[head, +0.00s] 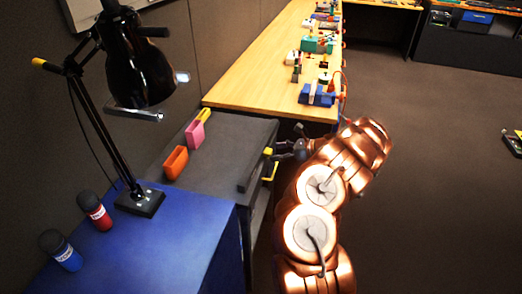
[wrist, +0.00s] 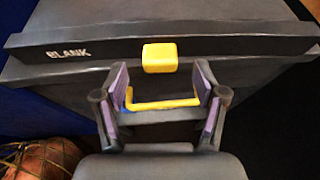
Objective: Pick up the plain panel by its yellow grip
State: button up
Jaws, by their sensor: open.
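The plain panel is a thin dark bar marked BLANK (wrist: 110,50) at the front edge of the grey cabinet top in the wrist view. Its yellow grip (wrist: 160,58) is a small block at the middle. The panel (head: 250,172) and the grip (head: 268,151) also show in the head view. My gripper (wrist: 160,80) is open, its purple-padded fingers apart, with the grip ahead of and between the fingertips. No contact is visible. In the head view my gripper (head: 279,152) is beside the cabinet's front edge.
A yellow drawer handle (wrist: 162,104) lies below the panel, seen between my fingers. Orange (head: 175,162), pink (head: 195,134) and yellow blocks stand at the back of the cabinet top (head: 222,160). A black lamp (head: 140,75) stands on the blue surface at left.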

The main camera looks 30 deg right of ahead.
jog(key=shift+x, duration=1.1)
grip_shut()
